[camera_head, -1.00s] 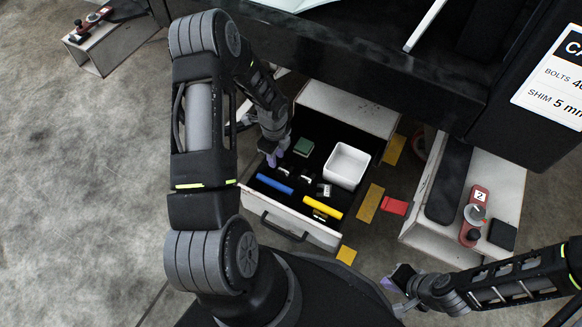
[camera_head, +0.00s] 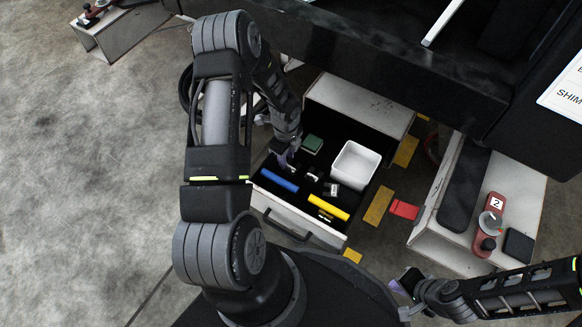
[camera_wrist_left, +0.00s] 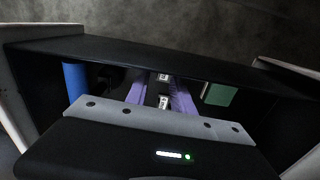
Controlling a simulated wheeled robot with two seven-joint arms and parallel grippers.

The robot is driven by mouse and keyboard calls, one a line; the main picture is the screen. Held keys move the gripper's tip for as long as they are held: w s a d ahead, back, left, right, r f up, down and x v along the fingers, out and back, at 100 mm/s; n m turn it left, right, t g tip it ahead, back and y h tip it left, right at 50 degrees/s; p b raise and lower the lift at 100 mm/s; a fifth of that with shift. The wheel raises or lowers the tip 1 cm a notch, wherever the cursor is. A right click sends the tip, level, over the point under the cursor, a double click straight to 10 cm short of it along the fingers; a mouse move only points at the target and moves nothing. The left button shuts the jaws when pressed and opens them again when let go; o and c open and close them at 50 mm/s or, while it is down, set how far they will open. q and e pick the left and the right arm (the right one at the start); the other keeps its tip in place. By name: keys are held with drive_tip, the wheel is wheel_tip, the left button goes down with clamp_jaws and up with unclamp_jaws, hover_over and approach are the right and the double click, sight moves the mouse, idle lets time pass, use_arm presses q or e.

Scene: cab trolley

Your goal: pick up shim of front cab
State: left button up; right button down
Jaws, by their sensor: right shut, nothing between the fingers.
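The open drawer (camera_head: 290,222) holds several small silver-and-black pieces, one in the middle (camera_head: 312,174) and one nearer the front (camera_head: 331,189). I cannot tell which of them is the shim. My left gripper (camera_head: 287,162) reaches down into the drawer's left part, near the small pieces. In the left wrist view its purple fingers (camera_wrist_left: 160,92) are apart, with two small silver pieces, one (camera_wrist_left: 163,77) beyond the other (camera_wrist_left: 164,101), showing between them. No grip on either shows. My right gripper (camera_head: 402,286) is shut and empty, outside the drawer at lower right.
The drawer also holds a green block (camera_head: 312,143), a white box (camera_head: 355,165), a blue cylinder (camera_head: 280,180) and a yellow cylinder (camera_head: 328,207). Open floor lies left.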

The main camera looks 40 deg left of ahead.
sight(292, 165)
use_arm(q)
wheel_tip(292, 165, down, 5)
drive_tip(key=b, duration=0.2)
drive_tip(key=shift+f+b, duration=0.1)
drive_tip(key=shift+b, duration=0.3)
idle(0.4)
clamp_jaws()
idle(1.3)
